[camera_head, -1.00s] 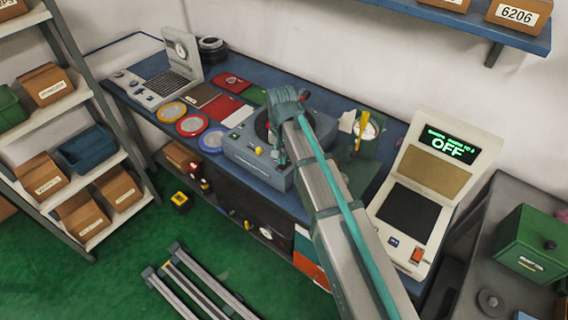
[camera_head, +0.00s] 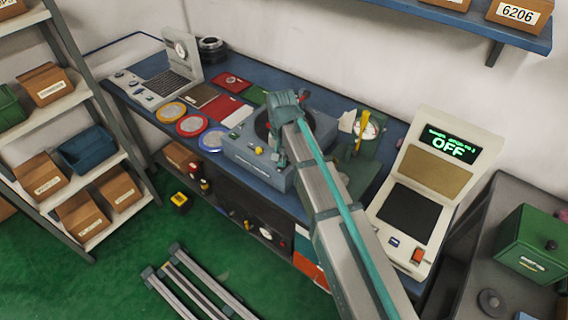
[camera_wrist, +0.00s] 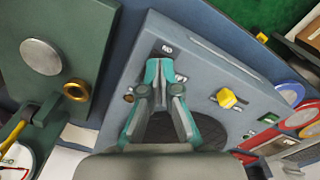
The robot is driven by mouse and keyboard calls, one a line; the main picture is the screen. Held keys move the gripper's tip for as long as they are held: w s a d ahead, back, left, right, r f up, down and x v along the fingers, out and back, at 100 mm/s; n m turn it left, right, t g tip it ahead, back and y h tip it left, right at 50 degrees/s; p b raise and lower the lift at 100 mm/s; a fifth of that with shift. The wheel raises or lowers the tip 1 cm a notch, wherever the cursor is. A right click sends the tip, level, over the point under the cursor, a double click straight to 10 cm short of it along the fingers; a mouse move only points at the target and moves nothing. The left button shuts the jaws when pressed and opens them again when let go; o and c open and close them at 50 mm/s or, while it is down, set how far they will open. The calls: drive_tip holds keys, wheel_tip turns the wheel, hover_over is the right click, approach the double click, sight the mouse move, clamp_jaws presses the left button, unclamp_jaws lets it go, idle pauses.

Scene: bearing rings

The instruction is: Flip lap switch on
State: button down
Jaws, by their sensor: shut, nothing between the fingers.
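The lap machine is a blue-grey box (camera_head: 252,172) on the blue bench, with a dark round plate partly hidden by my arm. The fingers hide much of the switch, and I cannot tell contact. My gripper (camera_head: 279,158) also shows over the machine in the head view.
A cream console (camera_head: 430,190) at right has a screen reading "OFF" (camera_head: 454,146). A green stand (camera_wrist: 60,50) with a brass ring (camera_wrist: 77,90) is close beside the machine. Coloured ring trays (camera_head: 192,125) lie left of the machine.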

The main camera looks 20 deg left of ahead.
drive_tip(key=shift+f, duration=0.45)
drive_tip(key=shift+r, duration=0.15)
drive_tip(key=shift+r+p, duration=2.2)
drive_tip(key=shift+r, duration=1.15)
